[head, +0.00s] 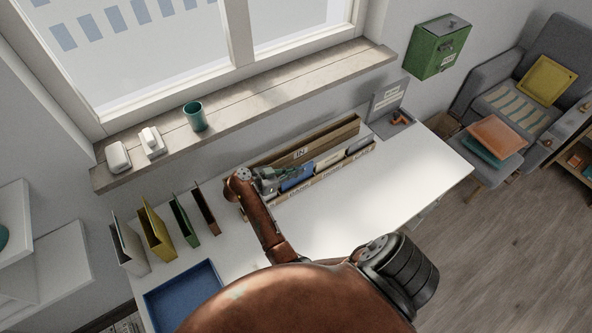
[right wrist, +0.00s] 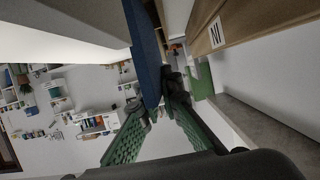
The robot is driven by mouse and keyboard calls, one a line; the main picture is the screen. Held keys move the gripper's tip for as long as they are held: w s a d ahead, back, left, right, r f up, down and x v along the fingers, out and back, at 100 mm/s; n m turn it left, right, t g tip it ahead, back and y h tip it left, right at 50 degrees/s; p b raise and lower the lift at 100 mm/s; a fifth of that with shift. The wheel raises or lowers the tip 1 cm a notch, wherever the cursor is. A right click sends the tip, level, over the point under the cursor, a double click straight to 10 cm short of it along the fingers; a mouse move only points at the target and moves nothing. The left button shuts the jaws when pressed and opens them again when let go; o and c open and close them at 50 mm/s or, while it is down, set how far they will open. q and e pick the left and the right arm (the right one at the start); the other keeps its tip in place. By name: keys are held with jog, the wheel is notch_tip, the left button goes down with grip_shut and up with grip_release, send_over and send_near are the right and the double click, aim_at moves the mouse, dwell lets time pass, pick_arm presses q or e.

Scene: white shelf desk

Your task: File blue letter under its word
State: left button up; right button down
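A blue letter (head: 297,179) stands in the long wooden rack (head: 345,129) marked IN at the back of the desk, at the left end of its row. My right gripper (head: 266,180) is at the letter's left end. In the right wrist view the blue letter (right wrist: 147,50) runs down between the green fingers of my right gripper (right wrist: 155,103), and the dark fingertips appear to press on both sides of it. White, grey and tan letters (head: 330,160) stand farther right in the rack. Words on the rack's front edge are too small to read. My left gripper is out of view.
White, yellow (head: 156,232), green and dark red folders stand at the desk's left. A blue tray (head: 207,273) lies at front left. A grey sign (head: 388,97) stands at the back right. The desk's right part (head: 400,175) is clear. The window sill (head: 250,108) overhangs behind.

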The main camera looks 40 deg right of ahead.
jog(key=c, duration=2.1)
grip_release()
